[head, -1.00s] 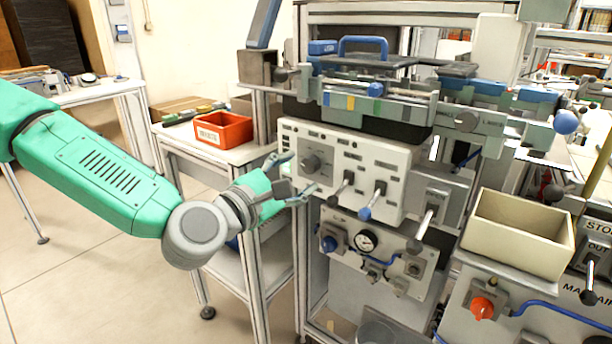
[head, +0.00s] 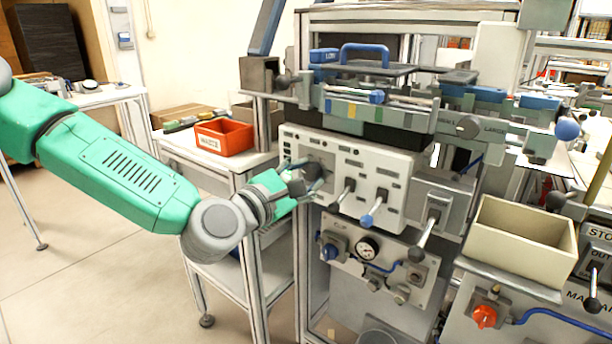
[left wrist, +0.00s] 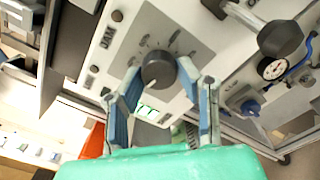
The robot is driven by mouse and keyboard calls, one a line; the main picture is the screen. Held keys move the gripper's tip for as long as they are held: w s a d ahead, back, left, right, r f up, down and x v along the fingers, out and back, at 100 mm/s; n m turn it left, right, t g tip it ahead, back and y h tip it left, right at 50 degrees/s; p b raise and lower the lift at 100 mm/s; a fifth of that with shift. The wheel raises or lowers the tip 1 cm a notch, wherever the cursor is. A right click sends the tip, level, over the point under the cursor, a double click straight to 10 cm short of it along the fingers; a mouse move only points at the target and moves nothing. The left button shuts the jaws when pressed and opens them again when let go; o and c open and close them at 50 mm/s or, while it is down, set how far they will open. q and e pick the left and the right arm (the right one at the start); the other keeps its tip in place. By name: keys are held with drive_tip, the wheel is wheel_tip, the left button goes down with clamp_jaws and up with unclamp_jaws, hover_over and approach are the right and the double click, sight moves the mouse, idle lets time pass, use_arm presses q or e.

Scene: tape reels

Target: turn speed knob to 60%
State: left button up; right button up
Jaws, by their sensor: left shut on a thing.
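The speed knob (head: 314,170) is a dark round knob on a grey dial plate at the left of the white control panel (head: 398,162). My left gripper (head: 308,177) is shut on the knob, a finger on either side of it, and partly hides it in the head view. In the left wrist view the knob (left wrist: 158,67) sits between the two blue-grey fingers of the gripper (left wrist: 160,72). Scale marks show around it, but their values are too small to read. My right gripper is not in view.
Several levers, one with a blue tip (head: 367,220), stick out right of the knob. A pressure gauge (head: 367,248) is below. An orange bin (head: 225,138) stands on a side table to the left. A beige bin (head: 520,238) is at the right.

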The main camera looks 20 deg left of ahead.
use_arm(q)
drive_tip(key=shift+m, duration=0.3)
drive_tip(key=m+p, duration=0.1)
drive_tip(key=m, duration=0.3)
drive_tip(key=shift+r+m, duration=0.1)
drive_tip(key=shift+m, duration=0.3)
drive_tip(key=m+p, duration=0.1)
drive_tip(key=m, duration=0.4)
drive_tip(key=shift+s+d, duration=0.1)
drive_tip(key=m+p, duration=0.1)
drive_tip(key=m, duration=0.5)
drive_tip(key=shift+s+f+m+p, duration=0.1)
drive_tip(key=shift+f+m+p, duration=0.1)
drive_tip(key=shift+m, duration=1.05)
drive_tip(key=shift+f+m+p, duration=0.1)
drive_tip(key=shift+m+p, duration=0.05)
drive_tip(key=shift+m, duration=1.1)
drive_tip(key=o, duration=1.1)
drive_tip(key=shift+w, duration=0.2)
